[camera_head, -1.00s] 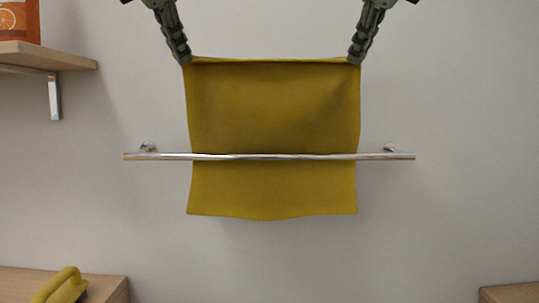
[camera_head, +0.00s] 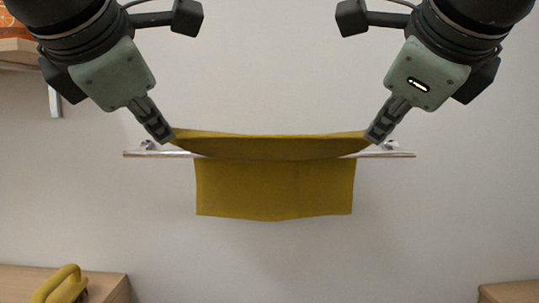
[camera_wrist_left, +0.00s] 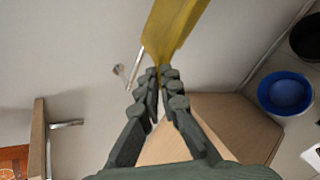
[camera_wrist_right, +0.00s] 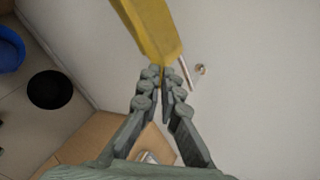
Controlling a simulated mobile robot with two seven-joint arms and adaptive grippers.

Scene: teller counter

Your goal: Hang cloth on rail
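My left gripper (camera_head: 168,137) is shut on the cloth's left upper corner. My right gripper (camera_head: 372,138) is shut on its right upper corner. Both grippers are at about the rail's height in the head view. The cloth also runs from the fingertips in the left wrist view (camera_wrist_left: 172,28) and the right wrist view (camera_wrist_right: 148,28). The cloth hides the rail's middle.
A wooden shelf (camera_head: 20,55) is at the upper left. A yellow handled object (camera_head: 64,285) sits on a wooden surface (camera_head: 105,286) at the lower left. Another wooden surface (camera_head: 510,293) is at the lower right. The wall around the rail is clear.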

